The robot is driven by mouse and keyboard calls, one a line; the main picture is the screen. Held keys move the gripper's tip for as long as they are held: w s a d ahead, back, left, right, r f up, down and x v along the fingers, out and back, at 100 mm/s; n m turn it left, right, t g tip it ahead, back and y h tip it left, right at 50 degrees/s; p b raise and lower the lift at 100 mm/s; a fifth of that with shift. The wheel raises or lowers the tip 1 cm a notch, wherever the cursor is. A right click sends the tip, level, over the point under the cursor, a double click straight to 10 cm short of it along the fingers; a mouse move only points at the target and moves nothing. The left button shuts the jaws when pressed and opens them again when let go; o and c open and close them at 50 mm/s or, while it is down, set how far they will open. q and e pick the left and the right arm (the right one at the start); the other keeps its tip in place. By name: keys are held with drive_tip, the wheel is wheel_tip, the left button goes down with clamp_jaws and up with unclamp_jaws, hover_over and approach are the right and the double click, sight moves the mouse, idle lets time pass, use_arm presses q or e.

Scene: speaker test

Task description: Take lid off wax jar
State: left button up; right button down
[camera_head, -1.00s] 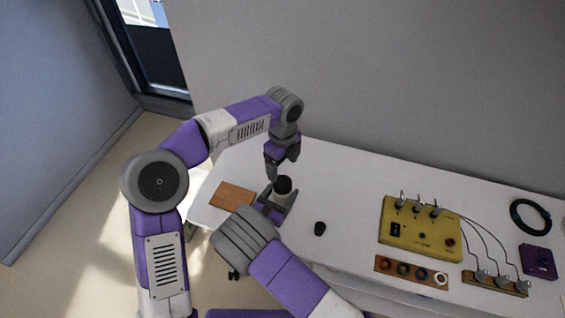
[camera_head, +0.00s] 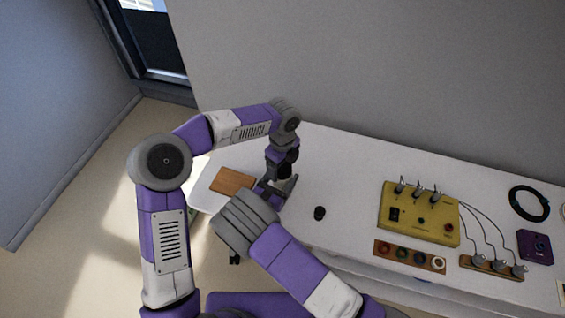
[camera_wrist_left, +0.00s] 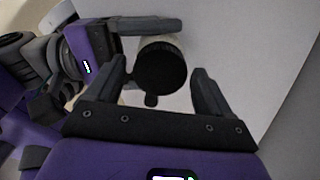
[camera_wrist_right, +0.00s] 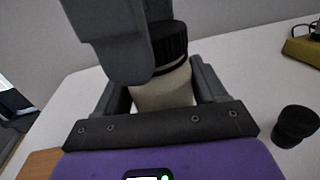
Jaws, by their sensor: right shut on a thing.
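The wax jar has a pale body (camera_wrist_right: 165,88) and a ribbed black lid (camera_wrist_right: 168,42), seated on top. My right gripper (camera_head: 275,189) is shut on the jar's body and holds it upright at the table. My left gripper (camera_head: 283,168) points down over the jar from above. In the left wrist view the round lid (camera_wrist_left: 160,66) lies between the left fingers, with a gap visible on each side. One left finger (camera_wrist_right: 110,40) partly hides the lid in the right wrist view.
A small black piece (camera_head: 319,213) stands on the white table (camera_head: 345,195) right of the jar. A brown board (camera_head: 232,181) lies left of it. Farther right are a yellow box (camera_head: 420,215), a strip with coloured rings (camera_head: 410,256), a purple box (camera_head: 535,247) and a black cable coil (camera_head: 529,203).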

use_arm(q)
drive_tip(key=c, duration=1)
drive_tip(key=n, duration=0.5)
drive_tip(key=shift+r+n, duration=0.1)
drive_tip(key=shift+n, duration=0.3)
drive_tip(key=shift+c, duration=0.2)
drive_tip(key=n, duration=1.4)
drive_tip(key=shift+r, duration=0.1)
drive_tip(key=shift+r, duration=1)
drive_tip(key=shift+r, duration=0.1)
